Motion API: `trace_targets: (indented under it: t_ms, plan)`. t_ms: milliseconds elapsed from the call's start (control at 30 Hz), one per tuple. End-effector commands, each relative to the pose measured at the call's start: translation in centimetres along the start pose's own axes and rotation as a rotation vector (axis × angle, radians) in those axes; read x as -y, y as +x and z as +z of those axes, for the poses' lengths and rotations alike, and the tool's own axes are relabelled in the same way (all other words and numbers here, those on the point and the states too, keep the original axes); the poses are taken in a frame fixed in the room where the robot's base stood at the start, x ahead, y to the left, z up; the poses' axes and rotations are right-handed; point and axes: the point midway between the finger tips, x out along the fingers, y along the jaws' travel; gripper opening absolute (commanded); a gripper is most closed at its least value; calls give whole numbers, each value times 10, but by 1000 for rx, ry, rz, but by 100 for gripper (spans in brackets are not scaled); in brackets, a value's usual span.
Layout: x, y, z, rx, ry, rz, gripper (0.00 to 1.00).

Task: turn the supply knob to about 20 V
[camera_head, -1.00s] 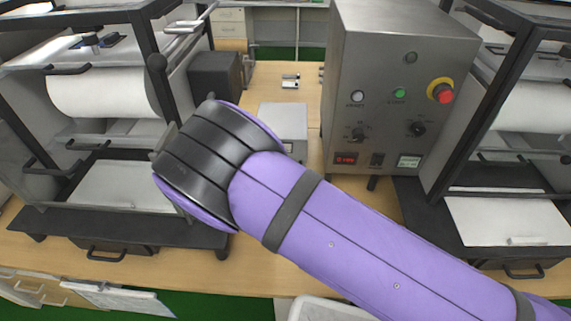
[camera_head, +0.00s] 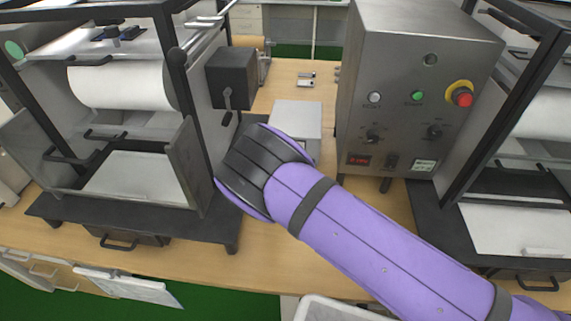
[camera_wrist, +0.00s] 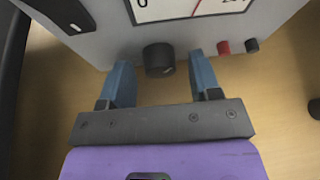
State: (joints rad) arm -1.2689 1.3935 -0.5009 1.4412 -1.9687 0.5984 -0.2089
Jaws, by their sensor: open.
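The supply is a light grey box (camera_head: 297,112), partly hidden behind my arm in the head view. In the wrist view its front face (camera_wrist: 105,42) carries a white dial meter (camera_wrist: 185,8), cut off at the top, with a 0 at its left and a red line. The round black knob (camera_wrist: 158,58) is below the meter and has a small light mark at its lower right. My gripper (camera_wrist: 160,64) is open, with a blue finger on each side of the knob and visible gaps at both sides. The head view hides my fingers behind my wrist. The meter needle cannot be read.
A red terminal (camera_wrist: 223,47) and a black terminal (camera_wrist: 252,45) sit just right of my right finger. A tall metal control cabinet (camera_head: 400,75) with a red button (camera_head: 463,98) stands to the right. A black-framed roller machine (camera_head: 190,120) stands close at the left.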

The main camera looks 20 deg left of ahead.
Motion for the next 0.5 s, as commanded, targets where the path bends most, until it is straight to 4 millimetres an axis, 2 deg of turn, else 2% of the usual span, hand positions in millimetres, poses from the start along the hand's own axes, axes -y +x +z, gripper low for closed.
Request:
trace_targets:
  t_ms: [67, 267, 300, 500]
  plan:
    - [0, 0, 0, 0, 0, 0, 57]
    - [0, 0, 0, 0, 0, 0, 11]
    - [0, 0, 0, 0, 0, 0, 9]
    - [1, 0, 0, 0, 10, 4, 9]
